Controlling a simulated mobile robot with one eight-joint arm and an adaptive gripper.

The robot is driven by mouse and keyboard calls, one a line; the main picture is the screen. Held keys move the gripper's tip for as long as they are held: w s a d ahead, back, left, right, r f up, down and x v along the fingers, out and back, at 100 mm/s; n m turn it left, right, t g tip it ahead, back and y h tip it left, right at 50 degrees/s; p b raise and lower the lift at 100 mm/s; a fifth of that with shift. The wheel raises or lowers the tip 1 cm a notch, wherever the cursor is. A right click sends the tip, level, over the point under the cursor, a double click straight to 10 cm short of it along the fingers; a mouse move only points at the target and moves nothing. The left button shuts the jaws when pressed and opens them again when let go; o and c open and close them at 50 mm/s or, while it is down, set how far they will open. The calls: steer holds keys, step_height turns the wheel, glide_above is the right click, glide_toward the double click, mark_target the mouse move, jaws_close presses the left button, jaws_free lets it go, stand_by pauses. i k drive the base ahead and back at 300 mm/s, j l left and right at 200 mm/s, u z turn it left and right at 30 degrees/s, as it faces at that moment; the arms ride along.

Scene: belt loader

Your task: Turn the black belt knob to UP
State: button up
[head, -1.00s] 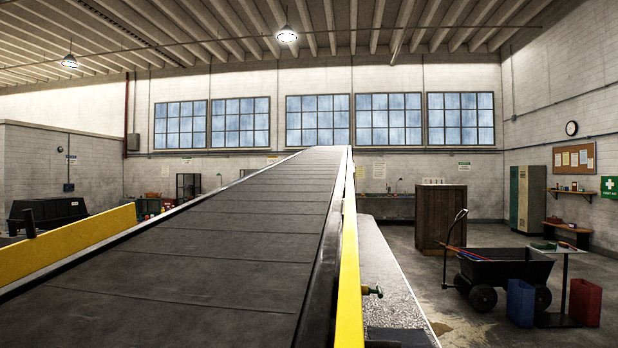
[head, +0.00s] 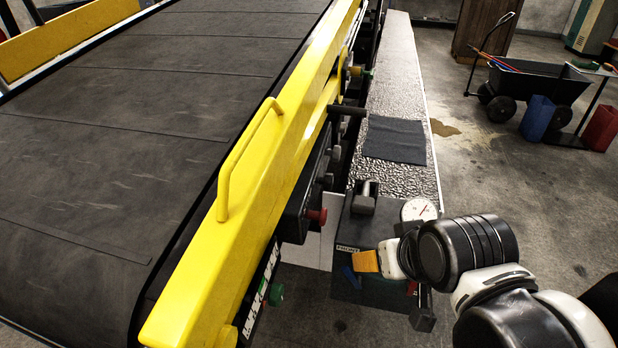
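A dark control box (head: 308,192) sits on the outer side of the belt loader, below the yellow rail (head: 262,165). Small dark knobs (head: 327,179) stick out of it, seen edge-on, with a red button (head: 317,216) below them. I cannot tell which dark knob is the belt knob, and no UP mark is readable. My arm (head: 470,248) comes in from the lower right, its far end beside the grey pump unit, apart from the control box. Its black and white links cover most of my gripper, and its fingers cannot be made out clearly.
The grey pump unit (head: 345,235), marked PRIME, carries a round gauge (head: 419,210). A black bar (head: 347,110) juts out from the loader's side. A green knob (head: 276,294) is lower down. A dark mat (head: 395,140) lies on the textured step.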

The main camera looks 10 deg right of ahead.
mark_target(327, 180)
steer(key=l+u, duration=0.5)
steer(key=l, duration=1)
steer(key=k, duration=0.05)
